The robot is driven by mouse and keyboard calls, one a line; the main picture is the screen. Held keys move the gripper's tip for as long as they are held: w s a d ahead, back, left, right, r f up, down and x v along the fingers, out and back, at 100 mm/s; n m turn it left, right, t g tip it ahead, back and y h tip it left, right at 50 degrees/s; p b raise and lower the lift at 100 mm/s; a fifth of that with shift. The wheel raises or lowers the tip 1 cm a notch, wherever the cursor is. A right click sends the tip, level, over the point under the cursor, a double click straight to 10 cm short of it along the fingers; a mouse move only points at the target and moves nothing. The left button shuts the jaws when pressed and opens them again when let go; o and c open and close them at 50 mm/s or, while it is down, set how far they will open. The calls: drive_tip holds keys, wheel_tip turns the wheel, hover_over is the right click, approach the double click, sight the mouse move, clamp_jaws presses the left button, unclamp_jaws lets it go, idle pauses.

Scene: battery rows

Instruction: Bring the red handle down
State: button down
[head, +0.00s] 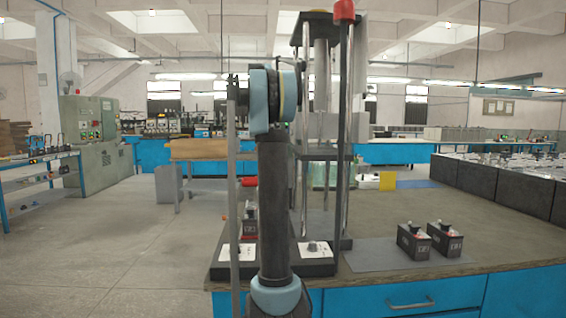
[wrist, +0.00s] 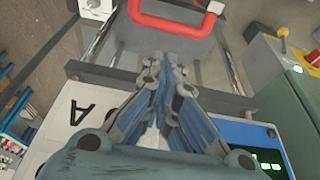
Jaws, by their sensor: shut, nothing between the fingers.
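The red handle (wrist: 168,25) is a U-shaped bar at the top of the wrist view. In the head view one red end of it (head: 344,11) shows at the top of a press-like stand (head: 341,151) with metal posts. The rest of it is cut off or hidden there. My gripper (wrist: 165,62) is shut and empty in the wrist view, its fingertips just below the red bar in the picture. A small gap shows between them, so they look apart. In the head view my arm hides the gripper.
The stand is on a workbench (head: 390,220) with blue drawers. Two small black batteries (head: 413,239) (head: 444,238) sit on a grey mat right of the stand. Dark battery rows (head: 515,185) line the far right. Open floor (head: 130,240) lies to the left.

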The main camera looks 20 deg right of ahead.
drive_tip(key=shift+f, duration=0.1)
drive_tip(key=x, duration=0.9)
drive_tip(key=shift+f, duration=0.4)
drive_tip(key=shift+d, duration=0.15)
